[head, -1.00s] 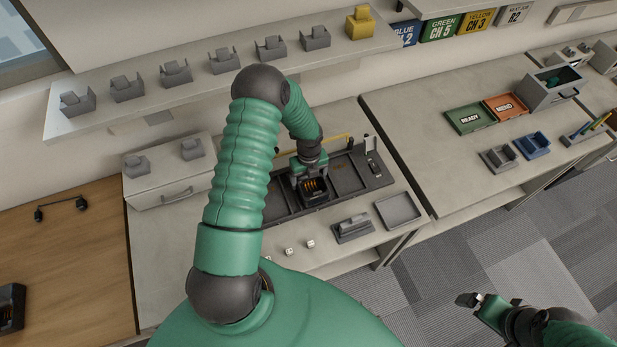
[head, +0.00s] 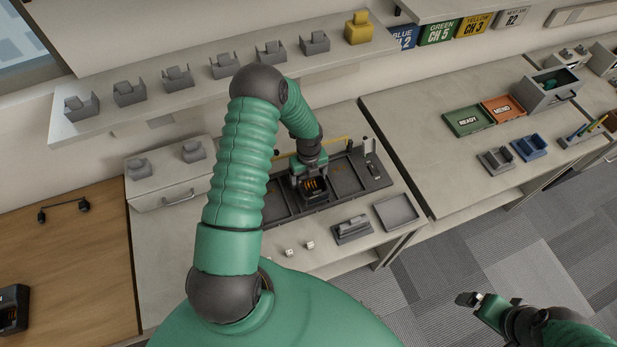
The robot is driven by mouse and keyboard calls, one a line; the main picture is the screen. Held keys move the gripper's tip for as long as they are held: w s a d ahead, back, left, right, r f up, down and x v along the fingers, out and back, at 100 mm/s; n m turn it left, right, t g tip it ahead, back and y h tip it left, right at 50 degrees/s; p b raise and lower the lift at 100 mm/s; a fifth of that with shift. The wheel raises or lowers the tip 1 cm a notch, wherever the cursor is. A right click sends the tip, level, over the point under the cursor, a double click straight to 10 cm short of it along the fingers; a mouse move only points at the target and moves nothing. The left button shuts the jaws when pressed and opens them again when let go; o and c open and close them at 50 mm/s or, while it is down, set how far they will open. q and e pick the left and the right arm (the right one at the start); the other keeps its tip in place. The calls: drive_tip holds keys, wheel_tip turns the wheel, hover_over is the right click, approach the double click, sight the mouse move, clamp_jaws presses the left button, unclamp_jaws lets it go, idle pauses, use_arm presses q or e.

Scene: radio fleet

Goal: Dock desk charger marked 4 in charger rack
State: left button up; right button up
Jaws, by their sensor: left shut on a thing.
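The charger rack (head: 345,176) is a long dark tray with several recessed bays on the grey counter. A black desk charger (head: 314,192) with orange contacts is at one of its middle bays. My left gripper (head: 308,172) is shut on this charger from above, its fingers at the charger's back side. I cannot tell whether the charger is fully seated or just above the bay. Its number is too small to read. Another black charger (head: 14,309) lies at the left edge on the wooden desk. My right gripper (head: 468,299) is over the floor, apart from everything; its jaw opening is unclear.
A grey holder (head: 352,229), an empty grey tray (head: 397,211) and small white cubes (head: 309,245) are in front. A shelf (head: 200,91) with grey cradles hangs above. The right counter's near part is clear.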

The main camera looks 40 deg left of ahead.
sight(307, 181)
use_arm(q)
drive_tip(key=shift+a+r, duration=0.1)
drive_tip(key=shift+a, duration=0.25)
idle(0.7)
drive_tip(key=shift+p, duration=0.3)
idle(0.6)
drive_tip(key=shift+f+b, duration=1.15)
drive_tip(key=shift+f, duration=0.45)
drive_tip(key=o, duration=1.6)
drive_tip(key=shift+o, duration=0.2)
wheel_tip(307, 181, up, 17)
drive_tip(key=b, duration=0.1)
drive_tip(key=shift+d+f, duration=0.1)
